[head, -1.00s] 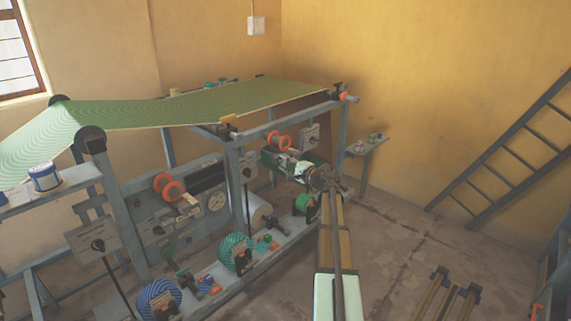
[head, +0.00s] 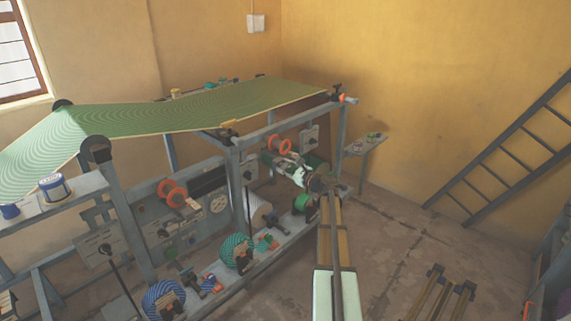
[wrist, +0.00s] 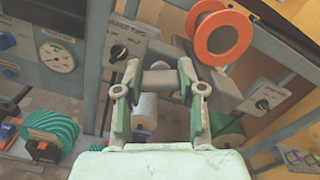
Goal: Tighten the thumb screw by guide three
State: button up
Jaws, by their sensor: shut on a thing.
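My gripper (wrist: 158,76) points at the press frame in the wrist view, its green-padded fingers on both sides of a grey bar-like piece (wrist: 157,79). It is shut on this piece, which I take to be the thumb screw; its shape is only partly visible. An orange-flanged guide roller (wrist: 221,38) is just up and right of the fingertips, apart from them. No number is legible on it. In the head view my gripper (head: 289,165) is at the press's far section, partly hidden by my arm. The orange roller (head: 279,146) shows just above it.
A plate with a dark knob (wrist: 112,57) is left of the fingers, and another knob (wrist: 262,104) is at right. A pressure gauge (wrist: 57,56) and a green striped roll (wrist: 49,132) are farther left. Open floor (head: 400,250) and a ladder (head: 500,150) are at right.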

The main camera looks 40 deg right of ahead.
jog(key=m+p, duration=0.3)
jog(key=m, duration=0.2)
jog(key=shift+r, duration=0.1)
dwell(0.4)
jog(key=o, duration=1.2)
jog(key=shift+c, duration=0.2)
